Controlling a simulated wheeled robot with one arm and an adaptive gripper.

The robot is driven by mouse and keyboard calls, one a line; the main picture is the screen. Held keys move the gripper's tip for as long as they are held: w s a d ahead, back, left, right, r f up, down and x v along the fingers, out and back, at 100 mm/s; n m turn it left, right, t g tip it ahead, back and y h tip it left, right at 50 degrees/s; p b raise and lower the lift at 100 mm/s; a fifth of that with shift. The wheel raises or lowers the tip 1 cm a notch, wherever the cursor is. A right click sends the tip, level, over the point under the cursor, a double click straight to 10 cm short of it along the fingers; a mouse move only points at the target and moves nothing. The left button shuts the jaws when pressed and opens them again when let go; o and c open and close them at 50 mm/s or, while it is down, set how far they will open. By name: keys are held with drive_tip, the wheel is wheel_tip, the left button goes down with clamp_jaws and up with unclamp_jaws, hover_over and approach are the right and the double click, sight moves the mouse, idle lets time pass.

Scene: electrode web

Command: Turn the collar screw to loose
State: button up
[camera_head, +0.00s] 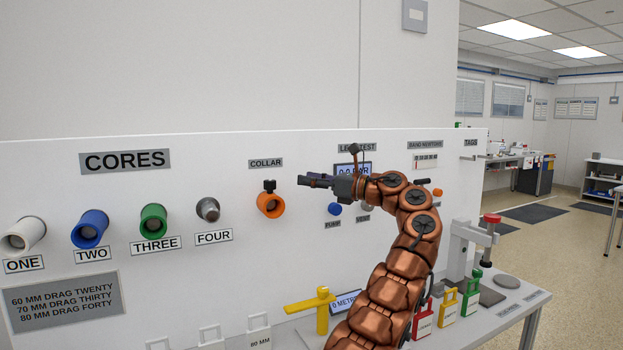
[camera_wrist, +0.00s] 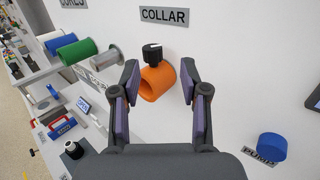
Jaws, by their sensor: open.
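The collar is an orange ring (camera_head: 270,205) on the white panel under the COLLAR label (camera_head: 265,163). A black collar screw (camera_head: 269,186) stands on top of it. In the wrist view the screw (camera_wrist: 152,53) shows a light mark on its top, and the orange ring (camera_wrist: 158,81) lies below it. My gripper (camera_head: 304,180) is to the right of the screw in the head view, apart from it. In the wrist view my gripper (camera_wrist: 160,80) is open and empty, its two fingers on either side of the orange ring in the picture. The screw appears beyond the fingertips.
White, blue (camera_head: 90,228), green (camera_head: 153,220) and grey cores stick out left of the collar. A blue pump button (camera_head: 334,209) is on the right. The panel around the collar is clear.

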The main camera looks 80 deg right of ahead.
drive_tip(key=shift+s, duration=0.15)
drive_tip(key=s+a, duration=0.2)
drive_tip(key=s, duration=0.9)
drive_tip(key=shift+s+f, duration=0.3)
drive_tip(key=shift+f, duration=0.05)
drive_tip(key=shift+r, duration=0.1)
